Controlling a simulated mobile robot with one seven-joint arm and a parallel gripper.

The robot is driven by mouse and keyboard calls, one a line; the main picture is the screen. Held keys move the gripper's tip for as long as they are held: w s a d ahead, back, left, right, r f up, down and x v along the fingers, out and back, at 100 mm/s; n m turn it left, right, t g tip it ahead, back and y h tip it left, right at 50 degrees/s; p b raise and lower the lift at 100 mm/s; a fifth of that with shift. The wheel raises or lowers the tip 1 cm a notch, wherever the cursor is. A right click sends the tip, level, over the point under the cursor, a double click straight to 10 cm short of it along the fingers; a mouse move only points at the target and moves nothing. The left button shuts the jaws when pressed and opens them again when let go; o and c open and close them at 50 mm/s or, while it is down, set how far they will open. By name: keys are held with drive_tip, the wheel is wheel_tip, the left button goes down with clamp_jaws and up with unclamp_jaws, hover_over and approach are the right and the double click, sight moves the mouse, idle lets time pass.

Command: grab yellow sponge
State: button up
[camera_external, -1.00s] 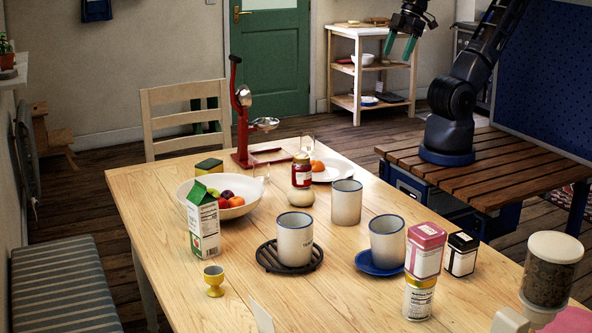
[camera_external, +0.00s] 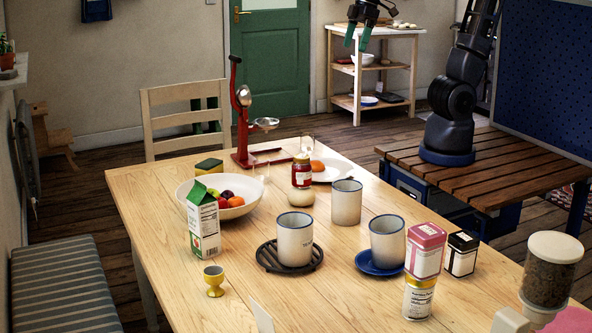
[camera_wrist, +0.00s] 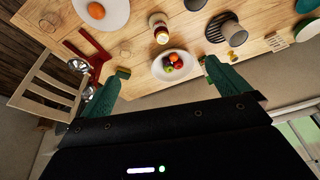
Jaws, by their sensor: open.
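The yellow sponge (camera_external: 209,168) has a dark green top. It lies at the far left part of the wooden table, between the fruit bowl and the red press. In the wrist view the sponge (camera_wrist: 123,73) shows small, beside the tip of the left finger in the picture. My gripper (camera_external: 357,39) is open and empty, high up behind the table and to the right of the sponge, well apart from it. In the wrist view its green fingers (camera_wrist: 160,78) are spread wide.
A white fruit bowl (camera_external: 245,207) stands just in front of the sponge. The tall red press (camera_external: 238,130) stands to its right. A jar (camera_external: 301,172), a plate with an orange (camera_external: 333,174), a carton (camera_external: 204,228) and several mugs share the table. A chair (camera_external: 182,97) stands behind.

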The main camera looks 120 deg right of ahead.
drive_tip(key=w+d+f+m+g, duration=0.1)
drive_tip(key=w+d, duration=0.3)
drive_tip(key=w, duration=0.3)
drive_tip(key=w+d+f+m, duration=0.2)
drive_tip(key=w+d, duration=0.1)
drive_tip(key=w, duration=0.3)
drive_tip(key=m+g, duration=0.3)
drive_tip(key=m, duration=0.3)
hover_over(209, 163)
wheel_tip(209, 163, down, 31)
drive_tip(key=shift+d+f, duration=0.1)
drive_tip(key=shift+f, duration=5.55)
drive_tip(key=c, duration=0.8)
drive_tip(key=shift+c, duration=0.2)
drive_tip(key=shift+r, duration=0.15)
